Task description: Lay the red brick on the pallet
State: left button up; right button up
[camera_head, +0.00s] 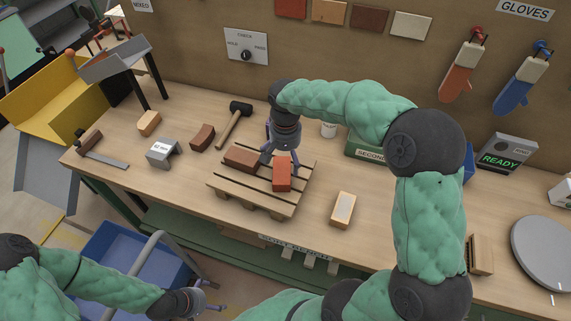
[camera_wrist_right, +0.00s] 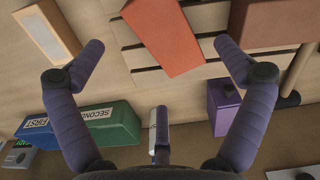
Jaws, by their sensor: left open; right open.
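The red brick (camera_head: 282,175) lies on the right half of the wooden pallet (camera_head: 255,203), in the head view. It also shows in the right wrist view (camera_wrist_right: 163,32), at the top between the fingers, above the pallet's slats (camera_wrist_right: 205,22). My right gripper (camera_wrist_right: 160,48) is open; its fingers are spread apart to either side of the brick, with gaps visible. In the head view my right gripper (camera_head: 281,152) is just behind and above the brick. A brown brick (camera_head: 242,159) lies on the pallet's left half. My left gripper (camera_head: 205,298) is open and empty, low, in front of the table.
A pale-topped brick (camera_head: 342,208) lies right of the pallet. A mallet (camera_head: 233,122), a curved brown brick (camera_head: 202,137) and a grey block (camera_head: 163,153) are to its left. A green sorter box (camera_head: 364,146) stands behind. Table between the pallet and pale brick is clear.

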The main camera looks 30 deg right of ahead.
aim_at(285, 170)
jog(key=shift+r+p, duration=0.45)
jog(key=shift+r, duration=2)
